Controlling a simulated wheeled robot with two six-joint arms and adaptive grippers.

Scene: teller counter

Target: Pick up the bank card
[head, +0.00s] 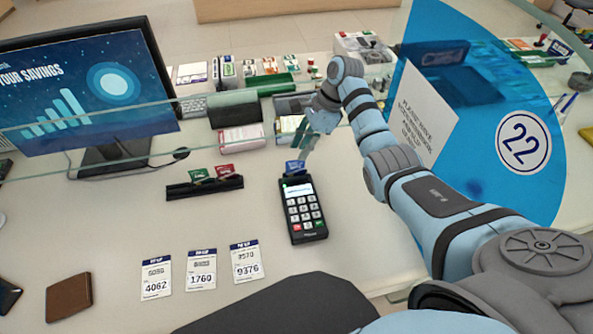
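A blue card (294,168) stands upright at the top end of a black card terminal (303,212) with keypad, its lower part hidden in the terminal. A green card (198,175) and a red card (225,171) stand in a black holder (204,187) to the left. The pictures do not show which of these is the bank card. My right gripper (303,146) points down just above and behind the blue card, seemingly apart from it. Its fingers are small and unclear, so I cannot tell their opening. My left gripper is not in view.
A monitor (85,88) stands at the left. Several numbered pay slips (202,270) and a brown wallet (69,295) lie at the front. A glass screen with a blue panel (480,130) stands at the right. The counter between holder and terminal is clear.

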